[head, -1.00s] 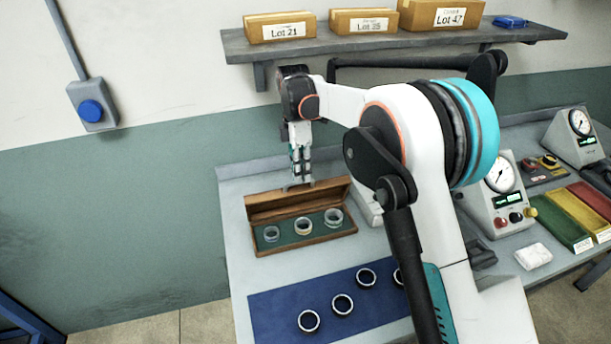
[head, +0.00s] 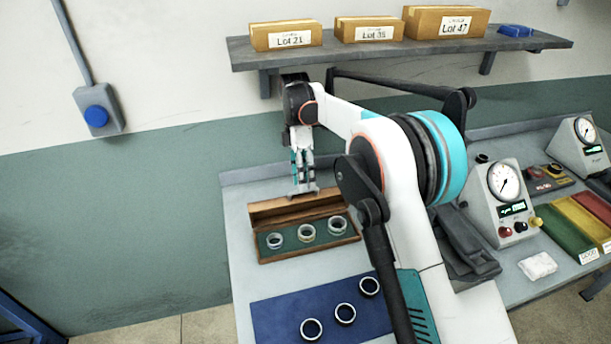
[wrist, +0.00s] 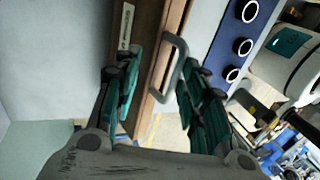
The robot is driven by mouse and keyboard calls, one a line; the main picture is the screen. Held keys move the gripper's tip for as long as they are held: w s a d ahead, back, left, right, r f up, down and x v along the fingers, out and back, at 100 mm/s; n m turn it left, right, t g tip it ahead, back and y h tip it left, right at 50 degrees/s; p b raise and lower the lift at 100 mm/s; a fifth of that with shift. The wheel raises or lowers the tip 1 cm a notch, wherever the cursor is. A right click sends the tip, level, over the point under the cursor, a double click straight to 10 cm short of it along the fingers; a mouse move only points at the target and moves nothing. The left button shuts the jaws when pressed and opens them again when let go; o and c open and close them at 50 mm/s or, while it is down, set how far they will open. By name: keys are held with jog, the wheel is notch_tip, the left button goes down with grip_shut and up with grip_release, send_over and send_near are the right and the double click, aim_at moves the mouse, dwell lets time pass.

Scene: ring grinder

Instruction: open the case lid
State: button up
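The wooden case (head: 309,254) stands open on the grey bench, with several-sided green lining and three rings inside. Its lid (head: 285,209) is raised at the back edge and leans up behind the rings. The lid also shows in the wrist view (wrist: 152,50) as a brown strip with a grey bar handle (wrist: 182,68). My gripper (head: 303,188) points down at the lid's upper edge. In the wrist view its fingers (wrist: 163,84) are apart, with part of the handle between them; I cannot tell whether they touch it.
A gauge unit (head: 504,195) and coloured trays (head: 572,220) stand at the right. A shelf (head: 400,57) with boxes hangs above. My arm hides part of the bench.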

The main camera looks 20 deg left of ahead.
jog(key=o, duration=0.4)
jog(key=shift+w+a+f, duration=0.3)
jog(key=shift+a+f, duration=0.2)
jog(key=shift+f, duration=0.25)
jog(key=shift+c, duration=0.2)
jog(key=shift+r, duration=0.1)
jog(key=shift+c, duration=0.2)
jog(key=shift+d, duration=0.1)
jog(key=shift+c, duration=0.8)
jog(key=shift+o, duration=0.2)
jog(key=shift+s+d, duration=0.1)
jog(key=shift+s, duration=0.05)
